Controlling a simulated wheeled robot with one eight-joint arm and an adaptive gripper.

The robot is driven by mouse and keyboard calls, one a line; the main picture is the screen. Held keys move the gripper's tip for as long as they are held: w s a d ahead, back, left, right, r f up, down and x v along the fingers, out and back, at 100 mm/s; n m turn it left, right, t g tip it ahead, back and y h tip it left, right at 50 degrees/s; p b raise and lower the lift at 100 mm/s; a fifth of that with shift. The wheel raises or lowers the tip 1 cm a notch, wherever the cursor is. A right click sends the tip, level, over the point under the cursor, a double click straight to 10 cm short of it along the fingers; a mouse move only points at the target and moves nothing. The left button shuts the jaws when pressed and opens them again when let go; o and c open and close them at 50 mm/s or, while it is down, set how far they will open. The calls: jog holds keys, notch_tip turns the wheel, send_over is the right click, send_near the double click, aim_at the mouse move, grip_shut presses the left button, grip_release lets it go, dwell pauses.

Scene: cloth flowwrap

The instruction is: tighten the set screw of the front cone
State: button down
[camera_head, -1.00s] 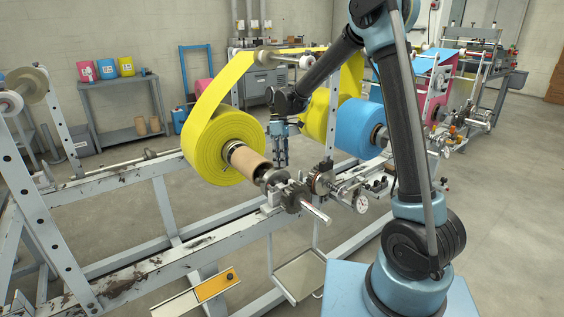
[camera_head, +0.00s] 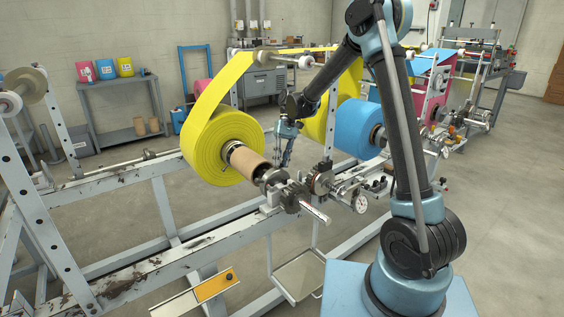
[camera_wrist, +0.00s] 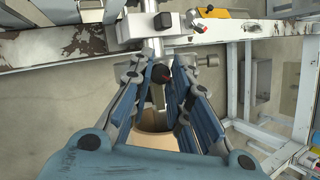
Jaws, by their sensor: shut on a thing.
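The front cone (camera_head: 268,179) is a metal piece on the shaft at the near end of the yellow roll's cardboard core (camera_head: 252,164). My gripper (camera_head: 280,163) is tilted, just behind and above the cone and shaft. The cardboard core (camera_wrist: 152,142) shows below, between the fingers.
The yellow roll (camera_head: 205,145) stands left of my gripper, and a blue roll (camera_head: 355,130) stands to its right. The shaft rests on the worn white frame rail (camera_head: 150,272). A dial gauge (camera_head: 361,204) and fittings sit close on the right.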

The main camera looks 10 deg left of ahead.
jog(key=shift+w+d+m+y, duration=0.1)
jog(key=shift+m+y, duration=0.2)
jog(key=shift+m, duration=0.6)
jog(key=shift+f, duration=0.1)
jog(key=c, duration=1.5)
grip_release()
